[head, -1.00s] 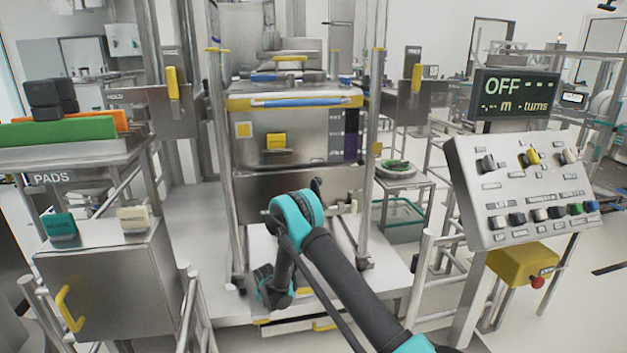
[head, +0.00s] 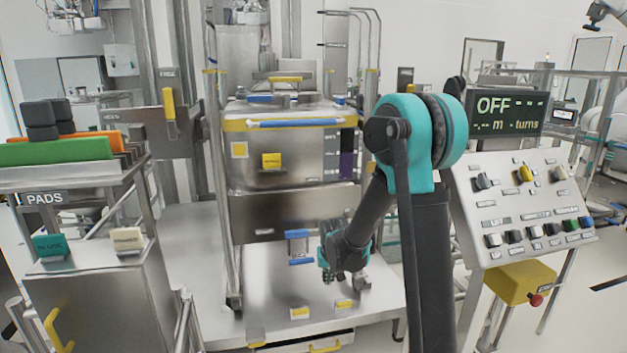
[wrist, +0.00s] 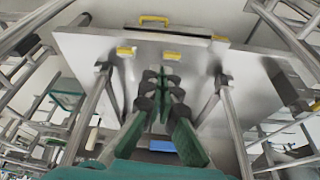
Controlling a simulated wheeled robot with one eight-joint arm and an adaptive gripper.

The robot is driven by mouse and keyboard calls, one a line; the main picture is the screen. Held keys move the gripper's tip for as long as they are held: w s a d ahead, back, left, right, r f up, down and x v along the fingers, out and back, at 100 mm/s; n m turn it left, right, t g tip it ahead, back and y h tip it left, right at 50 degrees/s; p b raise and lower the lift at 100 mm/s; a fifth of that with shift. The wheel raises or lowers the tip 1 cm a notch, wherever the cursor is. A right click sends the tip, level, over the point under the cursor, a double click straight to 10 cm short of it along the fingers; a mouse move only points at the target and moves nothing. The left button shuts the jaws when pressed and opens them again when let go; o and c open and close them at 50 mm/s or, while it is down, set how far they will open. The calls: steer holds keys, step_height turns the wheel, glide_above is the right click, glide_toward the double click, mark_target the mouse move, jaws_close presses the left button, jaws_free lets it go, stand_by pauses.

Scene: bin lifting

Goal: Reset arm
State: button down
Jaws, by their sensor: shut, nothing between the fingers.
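My arm, black and teal, stands raised at the right of centre in the head view. Its elbow is high in front of the sign post and its wrist hangs lower to the left. My gripper (head: 345,276) is over the steel platform, below the front of the steel bin (head: 205,165). In the wrist view my gripper (wrist: 161,85) shows its green fingers together, with nothing between them. The fingers point toward the platform (wrist: 195,50). The gap between fingers and platform is hard to judge.
A frame with upright posts (head: 222,200) surrounds the bin. A sloped control panel (head: 520,200) and a display reading OFF (head: 507,112) stand at the right. A steel cabinet (head: 105,290) and pad rack (head: 60,177) stand at the left. Yellow blocks (head: 299,313) sit on the platform.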

steer(key=s+d+r, duration=0.1)
steer(key=s+d, duration=0.3)
steer(key=s, duration=0.4)
steer(key=s+d+r, duration=0.1)
steer(key=s+d, duration=0.4)
steer(key=s, duration=0.4)
steer(key=s+d+r+m, duration=0.1)
steer(key=s+d+r, duration=0.1)
steer(key=s+d, duration=0.3)
steer(key=s, duration=0.4)
steer(key=shift+r, duration=0.1)
